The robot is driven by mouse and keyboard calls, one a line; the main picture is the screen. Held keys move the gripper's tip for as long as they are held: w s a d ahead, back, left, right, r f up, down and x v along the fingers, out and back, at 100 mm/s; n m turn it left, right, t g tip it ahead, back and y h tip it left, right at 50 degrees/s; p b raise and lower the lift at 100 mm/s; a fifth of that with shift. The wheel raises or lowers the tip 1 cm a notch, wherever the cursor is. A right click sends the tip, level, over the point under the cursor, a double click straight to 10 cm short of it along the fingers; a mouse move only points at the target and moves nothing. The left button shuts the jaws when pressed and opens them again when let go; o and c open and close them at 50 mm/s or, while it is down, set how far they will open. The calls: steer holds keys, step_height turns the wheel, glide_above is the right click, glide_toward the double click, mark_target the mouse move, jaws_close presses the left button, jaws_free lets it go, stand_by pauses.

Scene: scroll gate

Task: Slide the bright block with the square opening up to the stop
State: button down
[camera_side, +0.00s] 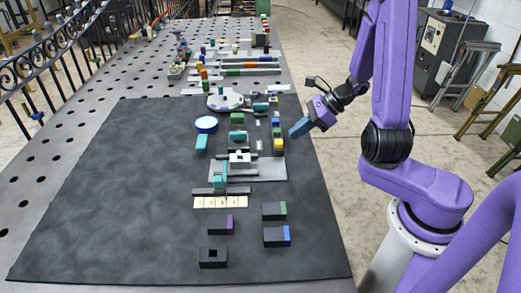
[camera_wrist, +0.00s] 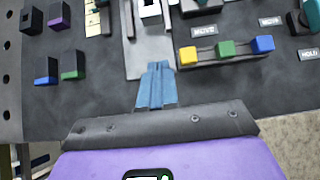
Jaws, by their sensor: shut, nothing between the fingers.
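The bright white block (camera_side: 240,158) has a dark square opening and sits on a light grey plate (camera_side: 262,172) in the middle of the mat. It also shows cut off at the top edge of the wrist view (camera_wrist: 151,10). Dark rails lie beside the block in the side view. I cannot tell which part is the stop. My gripper (camera_side: 299,129) hangs to the right of the plate, apart from the block. Its blue fingers (camera_wrist: 156,84) are closed together and empty in the wrist view, pointing toward the plate.
A strip with yellow (camera_wrist: 188,55), green (camera_wrist: 226,48) and blue (camera_wrist: 262,44) blocks lies beside the plate. A teal upright piece (camera_side: 221,178) stands at the plate's front left. Dark coloured-end blocks (camera_side: 275,236) lie nearer the front. The mat's left side is clear.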

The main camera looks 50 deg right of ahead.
mark_target(249, 155)
steer(key=x, duration=0.9)
steer(key=shift+w+a+f, duration=0.1)
steer(key=shift+a+f, duration=0.1)
steer(key=shift+f, duration=0.15)
steer(key=shift+w+a+r, duration=0.1)
steer(key=shift+w+a, duration=0.75)
steer(key=shift+w, duration=0.05)
steer(key=shift+w+a, duration=0.5)
steer(key=shift+w, duration=0.05)
steer(key=shift+w+a, duration=0.55)
steer(key=shift+a, duration=0.05)
